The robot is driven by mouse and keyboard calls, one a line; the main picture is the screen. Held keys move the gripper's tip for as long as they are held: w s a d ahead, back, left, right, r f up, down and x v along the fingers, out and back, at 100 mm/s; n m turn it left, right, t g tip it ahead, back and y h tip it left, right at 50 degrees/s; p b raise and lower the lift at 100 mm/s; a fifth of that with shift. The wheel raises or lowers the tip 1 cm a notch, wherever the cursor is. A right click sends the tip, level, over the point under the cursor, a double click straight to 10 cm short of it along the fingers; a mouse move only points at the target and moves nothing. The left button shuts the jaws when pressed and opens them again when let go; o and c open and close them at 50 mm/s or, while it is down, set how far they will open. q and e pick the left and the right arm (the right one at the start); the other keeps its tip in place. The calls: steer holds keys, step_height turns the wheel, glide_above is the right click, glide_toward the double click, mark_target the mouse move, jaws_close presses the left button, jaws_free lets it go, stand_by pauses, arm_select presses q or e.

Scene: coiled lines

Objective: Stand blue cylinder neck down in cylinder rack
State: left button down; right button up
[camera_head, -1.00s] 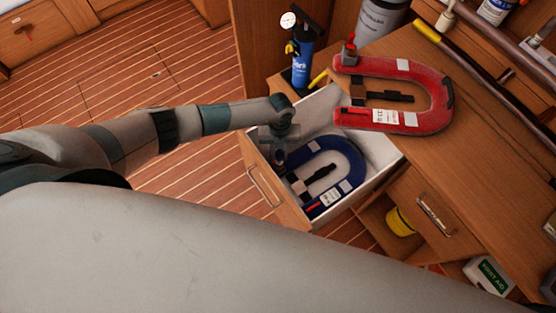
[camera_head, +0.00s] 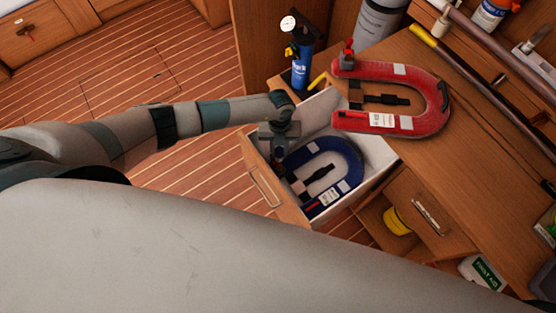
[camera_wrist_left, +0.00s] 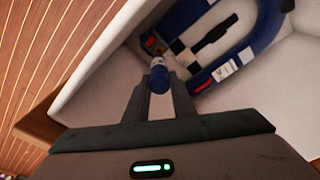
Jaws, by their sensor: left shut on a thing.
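In the left wrist view, the blue cylinder (camera_wrist_left: 158,79) is between the fingertips of my left gripper (camera_wrist_left: 159,88), which is shut on it. A paler end of the cylinder points away from the wrist camera. Beyond it lies a blue horseshoe-shaped vest (camera_wrist_left: 262,30) in the open drawer; whether the cylinder touches the vest I cannot tell. In the head view, my left gripper (camera_head: 280,148) is over the drawer's left part, beside the blue vest (camera_head: 346,157), and hides the cylinder. I cannot make out the cylinder rack. My right gripper is not in view.
The open drawer (camera_head: 376,181) has pale walls. A red horseshoe vest (camera_head: 437,101) lies on the wooden worktop (camera_head: 470,150) to its right. A blue pump with a gauge (camera_head: 302,66) stands behind the drawer. A yellow-ended bar (camera_head: 460,67) lies along the worktop.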

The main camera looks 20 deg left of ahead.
arm_select(q)
steer(key=shift+r+p, duration=0.3)
steer(key=shift+r, duration=0.35)
